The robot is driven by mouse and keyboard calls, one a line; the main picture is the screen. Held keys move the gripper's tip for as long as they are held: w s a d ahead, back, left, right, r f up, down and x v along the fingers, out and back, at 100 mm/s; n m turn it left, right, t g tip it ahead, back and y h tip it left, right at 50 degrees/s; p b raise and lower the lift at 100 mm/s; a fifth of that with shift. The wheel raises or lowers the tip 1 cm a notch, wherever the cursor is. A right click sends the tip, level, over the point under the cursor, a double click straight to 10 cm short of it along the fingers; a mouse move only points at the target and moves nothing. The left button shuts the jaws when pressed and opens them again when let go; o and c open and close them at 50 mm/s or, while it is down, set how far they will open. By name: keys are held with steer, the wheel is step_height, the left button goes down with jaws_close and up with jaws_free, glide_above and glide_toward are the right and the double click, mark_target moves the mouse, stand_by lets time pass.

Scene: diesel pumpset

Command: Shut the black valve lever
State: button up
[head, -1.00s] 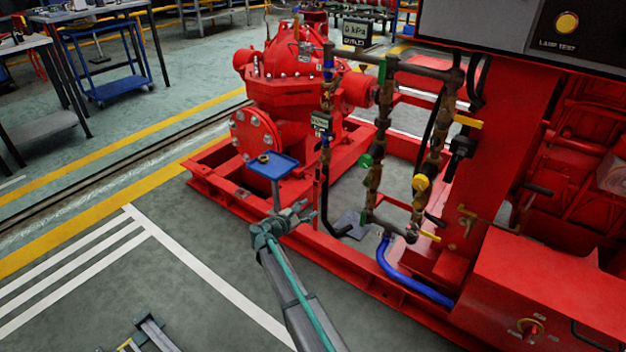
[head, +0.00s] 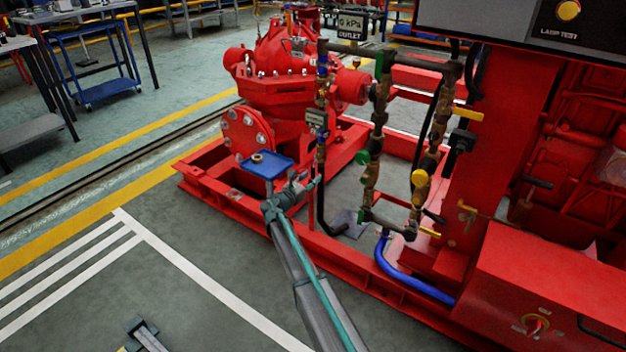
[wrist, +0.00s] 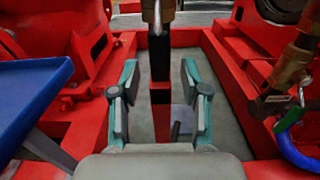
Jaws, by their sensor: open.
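A short black lever (head: 433,216) shows at the low right of the brass and green pipework in the head view, beside a yellow-handled valve (head: 429,232). In the wrist view a dark handle-like part (wrist: 270,104) sits by a brass fitting at the right; I cannot tell if it is the same lever. My gripper (head: 302,185) is open and empty, left of the pipework and beside the blue tray. In the wrist view my gripper (wrist: 160,98) has its fingers wide apart, with a red post (wrist: 160,112) beyond the gap.
The blue tray (head: 266,160) stands close to my gripper's left and fills the left of the wrist view (wrist: 30,100). A vertical pipe (head: 321,160) rises just right of my gripper. The red base frame (head: 335,247) runs below; a blue hose (head: 400,283) curves right.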

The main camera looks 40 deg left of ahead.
steer(key=shift+w+a, duration=0.1)
steer(key=shift+w, duration=0.95)
jaws_close()
